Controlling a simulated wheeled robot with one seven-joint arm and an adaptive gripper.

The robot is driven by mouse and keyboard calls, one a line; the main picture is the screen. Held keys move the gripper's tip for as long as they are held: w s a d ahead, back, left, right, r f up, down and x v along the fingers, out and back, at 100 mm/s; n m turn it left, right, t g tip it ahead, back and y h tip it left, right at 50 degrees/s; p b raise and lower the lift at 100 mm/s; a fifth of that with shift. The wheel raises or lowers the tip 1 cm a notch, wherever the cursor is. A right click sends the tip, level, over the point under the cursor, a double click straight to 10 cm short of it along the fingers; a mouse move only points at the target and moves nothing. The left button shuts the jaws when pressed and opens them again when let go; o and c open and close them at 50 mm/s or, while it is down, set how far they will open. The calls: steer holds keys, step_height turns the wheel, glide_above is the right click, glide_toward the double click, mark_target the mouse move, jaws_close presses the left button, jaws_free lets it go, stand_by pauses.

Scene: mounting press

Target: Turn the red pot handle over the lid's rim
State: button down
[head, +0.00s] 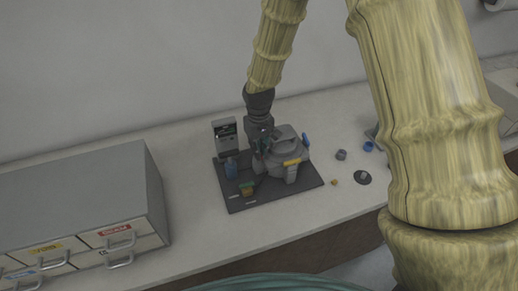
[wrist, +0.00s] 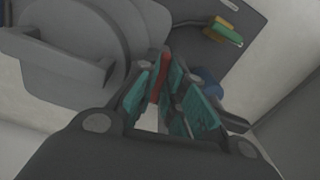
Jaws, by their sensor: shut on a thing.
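The grey pot (head: 285,158) with its domed lid (head: 286,134) stands on a dark base plate (head: 305,185). In the wrist view the round lid (wrist: 68,38) with its raised bar fills the upper left. The red handle (wrist: 164,66) is a narrow strip beside the lid's rim. My gripper (wrist: 160,84), with teal pads, is shut on the red handle, and its fingers hide much of it. In the head view my gripper (head: 259,145) is at the pot's left side, and the red handle is hidden there. A blue handle (head: 306,140) stands at the pot's right.
A drawer cabinet (head: 80,190) stands at the left.

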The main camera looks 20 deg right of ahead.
steer(key=shift+m, duration=0.4)
steer(key=m, duration=0.3)
steer(key=shift+a+m, duration=0.1)
steer(key=shift+m, duration=0.3)
steer(key=m, duration=0.4)
steer(key=shift+w+a+p, duration=0.1)
steer(key=shift+p, duration=0.2)
steer(key=m+p, duration=0.1)
steer(key=m, duration=0.4)
steer(key=shift+w+r, duration=0.1)
steer(key=shift+w, duration=0.05)
steer(key=shift+w+a+m+p, duration=0.1)
steer(key=shift+m+p, duration=0.35)
steer(key=shift+m, duration=1.55)
steer(key=c, duration=1.5)
jaws_free()
